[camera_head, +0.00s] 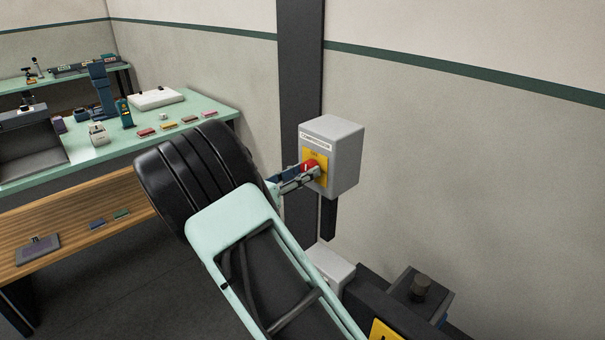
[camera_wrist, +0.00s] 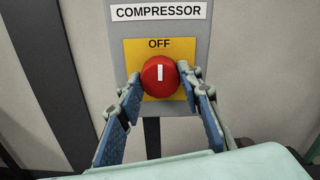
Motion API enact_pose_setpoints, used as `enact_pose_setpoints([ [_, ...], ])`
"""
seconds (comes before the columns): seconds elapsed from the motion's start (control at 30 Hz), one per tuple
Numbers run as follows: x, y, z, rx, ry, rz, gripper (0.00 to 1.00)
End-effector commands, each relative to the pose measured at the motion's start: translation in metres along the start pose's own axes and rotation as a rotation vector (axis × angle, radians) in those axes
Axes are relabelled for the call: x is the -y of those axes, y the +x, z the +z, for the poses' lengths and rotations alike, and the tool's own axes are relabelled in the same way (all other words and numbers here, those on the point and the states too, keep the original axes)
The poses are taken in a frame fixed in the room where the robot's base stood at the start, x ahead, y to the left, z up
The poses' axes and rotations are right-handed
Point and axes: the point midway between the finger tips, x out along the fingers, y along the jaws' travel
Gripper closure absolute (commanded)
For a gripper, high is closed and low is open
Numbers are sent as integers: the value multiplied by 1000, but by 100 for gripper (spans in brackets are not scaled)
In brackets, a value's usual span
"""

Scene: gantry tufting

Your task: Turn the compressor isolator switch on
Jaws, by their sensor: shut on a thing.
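The compressor isolator switch is a grey box (camera_head: 345,155) on a dark column, with a yellow plate (camera_head: 320,175) and a red round knob (camera_head: 308,166). In the wrist view the label reads COMPRESSOR (camera_wrist: 158,12), and OFF is printed above the red knob (camera_wrist: 160,76). The knob's white mark is upright, pointing to OFF. My gripper (camera_wrist: 160,84) is shut on the red knob, one blue-padded finger at each side. In the head view my gripper (camera_head: 300,174) reaches the box from the left. The lower part of the plate is partly hidden by the fingers.
The dark column (camera_head: 300,60) stands behind the box against a pale wall. A dark machine (camera_head: 420,300) stands below on the right. A mint workbench (camera_head: 205,105) with several small items is on the left, beside a wooden bench (camera_head: 75,225).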

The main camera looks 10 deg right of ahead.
Motion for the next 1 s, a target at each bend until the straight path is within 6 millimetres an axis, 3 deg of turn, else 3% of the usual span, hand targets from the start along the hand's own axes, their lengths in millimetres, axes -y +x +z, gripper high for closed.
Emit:
enact_pose_setpoints([
  [0.27,-1,0,-4,0,147,0,91],
  [1.0,-1,0,-7,-1,840,0,91],
])
